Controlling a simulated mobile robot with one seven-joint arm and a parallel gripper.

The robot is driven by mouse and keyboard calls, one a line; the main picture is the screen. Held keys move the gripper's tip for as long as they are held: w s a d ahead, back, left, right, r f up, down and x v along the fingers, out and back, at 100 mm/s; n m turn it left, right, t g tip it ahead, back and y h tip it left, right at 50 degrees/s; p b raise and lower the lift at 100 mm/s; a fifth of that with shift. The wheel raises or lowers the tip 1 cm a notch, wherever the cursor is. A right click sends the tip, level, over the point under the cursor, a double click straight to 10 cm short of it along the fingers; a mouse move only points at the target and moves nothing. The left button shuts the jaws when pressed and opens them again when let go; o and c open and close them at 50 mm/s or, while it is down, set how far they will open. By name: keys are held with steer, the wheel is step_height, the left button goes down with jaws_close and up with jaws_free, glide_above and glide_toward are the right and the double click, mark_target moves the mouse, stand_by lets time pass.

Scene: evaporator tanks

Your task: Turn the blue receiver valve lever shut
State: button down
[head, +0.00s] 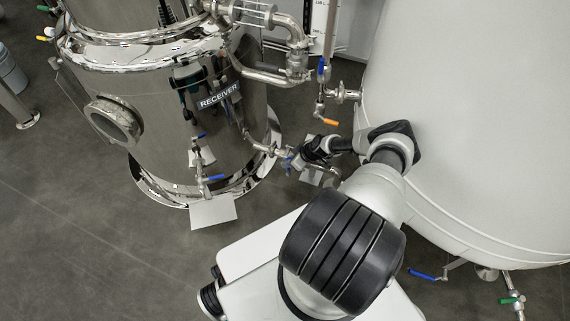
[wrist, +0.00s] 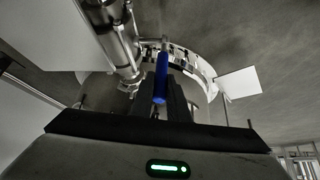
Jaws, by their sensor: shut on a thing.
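The steel tank labelled RECEIVER (head: 150,135) stands at the left of the head view. A pipe runs from its lower right side to a valve (head: 284,154), where my gripper (head: 298,160) is. The blue lever shows only as a small patch (head: 289,158) there, mostly hidden by my gripper. In the wrist view the blue lever (wrist: 161,78) points toward the camera between my two dark fingers (wrist: 163,98). My gripper is shut on the lever. The steel pipe and valve (wrist: 121,45) lie just beyond, to the upper left of the lever.
A large white tank (head: 460,120) stands close on the right of my arm. Other valves have a blue lever (head: 321,68), an orange lever (head: 331,122) and another blue lever (head: 215,178). A pale plate (head: 213,211) lies before the receiver. Floor (head: 80,240) is clear at lower left.

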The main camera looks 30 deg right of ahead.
steer(key=shift+s+d+f, duration=0.1)
stand_by(0.3)
steer(key=c, duration=1.7)
jaws_free()
step_height(320, 180, up, 10)
steer(key=p, duration=0.3)
